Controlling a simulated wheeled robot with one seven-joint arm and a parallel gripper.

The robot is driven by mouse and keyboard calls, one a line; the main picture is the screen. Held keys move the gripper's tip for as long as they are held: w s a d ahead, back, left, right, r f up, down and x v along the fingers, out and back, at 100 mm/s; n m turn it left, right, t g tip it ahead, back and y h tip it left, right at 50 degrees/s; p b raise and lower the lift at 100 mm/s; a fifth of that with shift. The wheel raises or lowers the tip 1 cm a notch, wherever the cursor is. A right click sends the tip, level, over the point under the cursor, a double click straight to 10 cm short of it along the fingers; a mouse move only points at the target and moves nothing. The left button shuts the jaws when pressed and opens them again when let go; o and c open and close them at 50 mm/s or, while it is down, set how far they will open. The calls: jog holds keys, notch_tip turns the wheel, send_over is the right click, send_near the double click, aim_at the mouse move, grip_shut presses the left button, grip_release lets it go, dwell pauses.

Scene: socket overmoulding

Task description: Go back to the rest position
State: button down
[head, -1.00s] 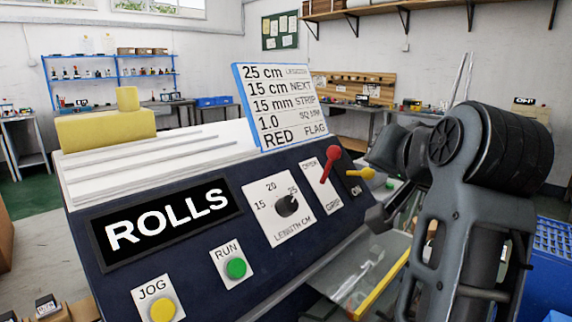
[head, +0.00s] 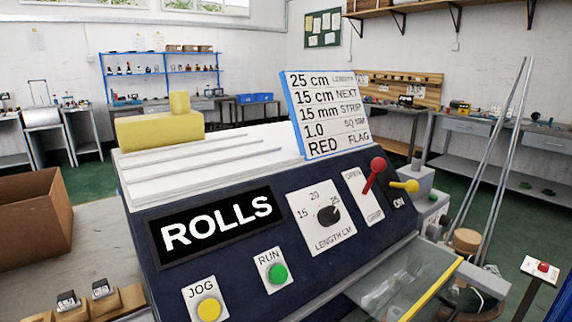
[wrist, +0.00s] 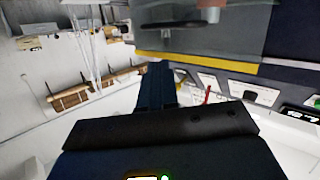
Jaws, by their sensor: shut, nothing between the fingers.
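My gripper (wrist: 158,78) shows only in the wrist view, its dark fingers together with nothing seen between them. It is apart from the machine. The arm is out of the head view. The machine (head: 290,285) has a dark blue panel with a ROLLS display (head: 217,226), a yellow JOG button (head: 208,309), a green RUN button (head: 277,273) and a length dial (head: 328,215) pointing near 25. A red lever (head: 374,172) and a yellow lever (head: 405,186) stand at its right. The red lever also shows in the wrist view (wrist: 207,95).
A card (head: 325,110) stands on the machine top beside a yellow block (head: 160,128). A clear cover with a yellow edge (head: 432,290) juts out at the front right. A cardboard box (head: 35,222) is at left. Metal rods (head: 503,160) stand at right. Green floor lies behind.

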jog(key=s+a+p, duration=0.1)
jog(key=s+a, duration=0.1)
jog(key=s, duration=1.2)
jog(key=s+a+f+y+p, duration=0.1)
jog(key=s+a, duration=0.2)
jog(key=s, duration=1.2)
jog(key=shift+a+f+g+y, duration=0.2)
jog(key=shift+a+g+y, duration=0.05)
jog(key=shift+g+y, duration=0.05)
